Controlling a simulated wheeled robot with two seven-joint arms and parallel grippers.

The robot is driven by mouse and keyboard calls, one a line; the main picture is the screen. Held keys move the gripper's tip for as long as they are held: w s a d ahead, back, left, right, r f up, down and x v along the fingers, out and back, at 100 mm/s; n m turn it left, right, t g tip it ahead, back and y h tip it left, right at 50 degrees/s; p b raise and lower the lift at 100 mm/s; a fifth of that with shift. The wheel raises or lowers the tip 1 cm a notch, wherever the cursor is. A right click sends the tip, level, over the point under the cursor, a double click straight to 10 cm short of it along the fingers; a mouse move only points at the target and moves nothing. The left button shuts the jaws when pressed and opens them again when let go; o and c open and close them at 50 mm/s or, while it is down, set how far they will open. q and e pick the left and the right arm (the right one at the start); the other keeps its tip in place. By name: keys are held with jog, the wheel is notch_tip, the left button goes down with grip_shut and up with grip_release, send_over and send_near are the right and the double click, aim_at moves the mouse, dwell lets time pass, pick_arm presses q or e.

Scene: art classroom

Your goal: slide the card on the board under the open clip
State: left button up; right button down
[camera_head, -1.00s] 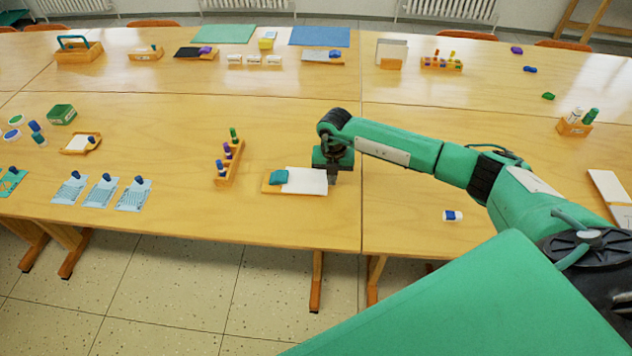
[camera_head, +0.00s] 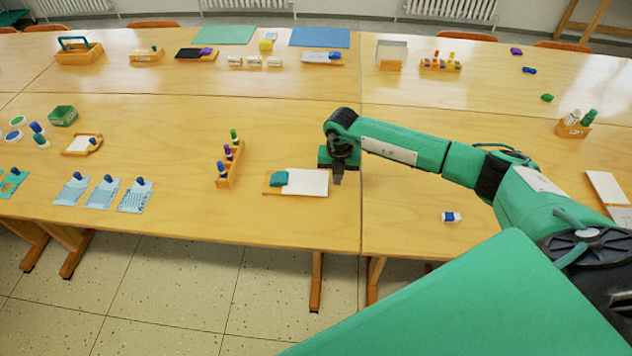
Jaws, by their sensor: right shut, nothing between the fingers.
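The white card (camera_head: 307,182) lies flat on the wooden board (camera_head: 268,189) near the front edge of the table. The teal clip (camera_head: 279,178) sits at the board's left part, and the card's left edge meets it. I cannot tell at this size how far the card reaches under the clip. My right gripper (camera_head: 338,180) points down just past the right end of the board and card. It is shut and holds nothing. My left gripper is out of view.
A wooden rack with several markers (camera_head: 230,168) stands left of the board. A small white and blue bottle (camera_head: 451,217) stands to the right. Blue sheets with stampers (camera_head: 103,192) lie at the left.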

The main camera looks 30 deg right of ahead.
notch_tip(320, 180, up, 6)
jog(key=p, duration=0.3)
jog(key=shift+p, duration=0.35)
dwell(0.6)
